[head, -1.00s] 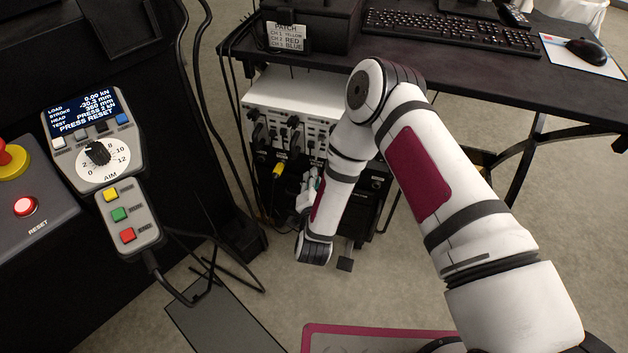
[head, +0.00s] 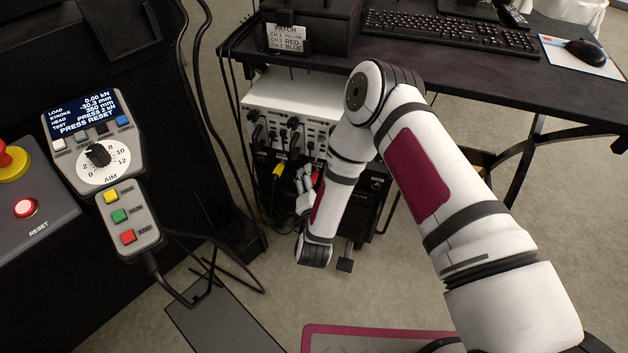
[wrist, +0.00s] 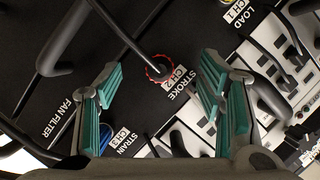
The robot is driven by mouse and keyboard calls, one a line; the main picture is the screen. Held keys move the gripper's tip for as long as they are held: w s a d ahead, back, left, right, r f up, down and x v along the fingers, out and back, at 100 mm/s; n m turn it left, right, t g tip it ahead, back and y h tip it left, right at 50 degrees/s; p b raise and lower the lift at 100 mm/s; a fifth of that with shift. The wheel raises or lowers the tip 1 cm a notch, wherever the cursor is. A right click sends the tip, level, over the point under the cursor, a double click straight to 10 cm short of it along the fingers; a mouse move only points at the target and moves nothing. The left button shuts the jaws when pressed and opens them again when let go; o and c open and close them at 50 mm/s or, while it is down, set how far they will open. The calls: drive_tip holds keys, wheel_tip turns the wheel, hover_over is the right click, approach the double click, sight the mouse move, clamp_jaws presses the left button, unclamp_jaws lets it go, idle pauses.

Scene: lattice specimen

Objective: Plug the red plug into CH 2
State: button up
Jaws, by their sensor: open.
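The red plug (wrist: 158,69) shows in the wrist view as a red ring with a dark cable running to it. It is at the STROKE socket on the black panel, beside the CH 2 label (wrist: 180,78). I cannot tell how deeply it is seated. My gripper (wrist: 161,62) is open, with one teal-padded finger on each side of the plug and a visible gap to both. In the head view my gripper (head: 305,178) is low at the rack front, and a bit of red (head: 316,178) shows beside it.
A blue plug (wrist: 98,135) is at STRAIN CH 3. Black handles and cables (wrist: 57,45) stand out from the panel. The desk (head: 480,85) overhangs the rack (head: 290,95). A patch card (head: 287,38) reads CH 2 RED.

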drive_tip(key=shift+p+v, duration=1.05)
drive_tip(key=shift+v, duration=1.25)
approach(314, 183)
drive_tip(key=v, duration=0.6)
drive_tip(key=shift+s, duration=0.2)
drive_tip(key=shift+r, duration=0.15)
